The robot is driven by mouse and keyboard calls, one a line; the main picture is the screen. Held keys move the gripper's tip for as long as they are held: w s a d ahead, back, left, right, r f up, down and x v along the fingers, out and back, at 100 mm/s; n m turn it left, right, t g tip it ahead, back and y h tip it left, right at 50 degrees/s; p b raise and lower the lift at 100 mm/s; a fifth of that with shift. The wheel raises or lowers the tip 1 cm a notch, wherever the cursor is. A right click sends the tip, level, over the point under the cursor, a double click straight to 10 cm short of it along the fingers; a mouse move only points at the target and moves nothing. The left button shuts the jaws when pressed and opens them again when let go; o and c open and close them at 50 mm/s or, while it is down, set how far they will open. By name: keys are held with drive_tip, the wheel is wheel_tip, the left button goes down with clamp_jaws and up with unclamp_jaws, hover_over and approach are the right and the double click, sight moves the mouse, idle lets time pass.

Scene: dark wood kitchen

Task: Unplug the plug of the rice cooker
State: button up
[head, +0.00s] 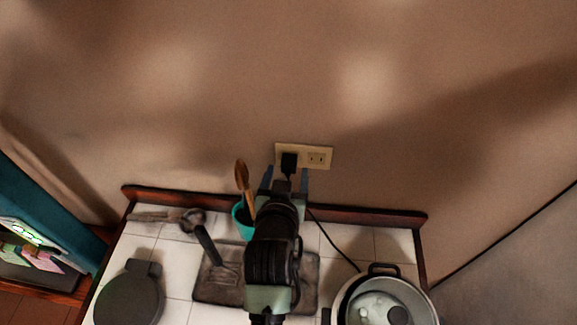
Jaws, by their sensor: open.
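A black plug (289,162) sits in the left part of a cream wall outlet (318,158), above the counter's back edge. My gripper (287,178) is in front of the outlet, open, with one finger to each side of the plug's lower part. I cannot tell whether the fingers touch it. A black cord (335,245) runs along the counter to the rice cooker (341,300) at the lower right. My arm hides the upper part of the cord.
A teal cup (239,222) with a wooden spoon (242,178) stands close to the left of my arm. A dark mat (210,288) lies under my arm. A dark round lidded object (129,296) is at the lower left. A wooden rim (375,217) edges the tiled counter.

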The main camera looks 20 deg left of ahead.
sight(289, 165)
drive_tip(key=shift+b+x, duration=0.7)
drive_tip(key=shift+x, duration=1.3)
drive_tip(key=shift+c, duration=0.3)
clamp_jaws()
drive_tip(key=shift+s, duration=0.1)
